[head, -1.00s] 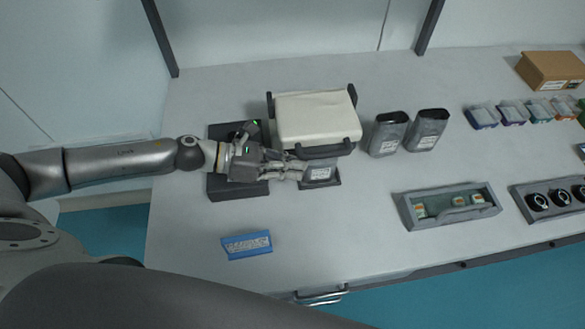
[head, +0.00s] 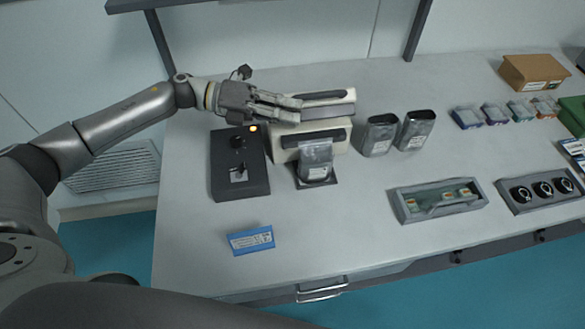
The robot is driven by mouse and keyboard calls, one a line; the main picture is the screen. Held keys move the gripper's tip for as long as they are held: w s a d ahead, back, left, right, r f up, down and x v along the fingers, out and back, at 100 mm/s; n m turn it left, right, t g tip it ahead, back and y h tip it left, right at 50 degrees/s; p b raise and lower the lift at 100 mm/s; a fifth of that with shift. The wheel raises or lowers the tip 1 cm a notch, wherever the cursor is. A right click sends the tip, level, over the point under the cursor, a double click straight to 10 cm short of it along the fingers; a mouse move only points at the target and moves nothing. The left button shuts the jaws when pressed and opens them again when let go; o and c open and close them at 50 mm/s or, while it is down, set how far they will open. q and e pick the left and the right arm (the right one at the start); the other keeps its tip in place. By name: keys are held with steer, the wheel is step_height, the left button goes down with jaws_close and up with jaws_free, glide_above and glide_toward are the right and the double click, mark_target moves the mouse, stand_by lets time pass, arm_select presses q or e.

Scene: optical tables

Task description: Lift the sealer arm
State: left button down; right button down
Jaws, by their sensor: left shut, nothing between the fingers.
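The heat sealer (head: 338,139) is a white block with a dark bar along its front. Its arm (head: 335,96), pale with a dark strip, stands raised above the rear of the block. My left gripper (head: 300,108) is shut and empty, its fingers at the left part of the raised arm and hiding some of it; I cannot tell whether they touch it. A grey pouch (head: 316,160) stands upright in a dark holder in front of the sealer. My right gripper is out of view.
A black control box (head: 239,180) with a lit orange lamp stands left of the sealer. Two grey pouches (head: 380,137) (head: 416,132) stand to its right. A blue label block (head: 250,240) and grey trays (head: 437,201) (head: 541,192) lie nearer. The front middle of the table is clear.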

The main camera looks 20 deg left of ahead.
arm_select(q)
steer(key=w+a+r+n+b, duration=0.1)
steer(key=w+n, duration=0.1)
steer(key=w, duration=0.1)
steer(key=w+a+r+n+h+b, duration=0.1)
steer(key=w+r+n+b, duration=0.1)
steer(key=w, duration=0.1)
steer(key=w+a+r+n+h+b, duration=0.1)
steer(key=w+a+r+n+b, duration=0.1)
steer(key=shift+w+a+n, duration=0.1)
steer(key=shift+w+n, duration=0.2)
steer(key=shift+w, duration=0.1)
steer(key=shift+w+a+r+n+h+b, duration=0.35)
steer(key=shift+w+a+n+b, duration=0.1)
steer(key=shift+w+n, duration=0.25)
steer(key=shift+a, duration=0.1)
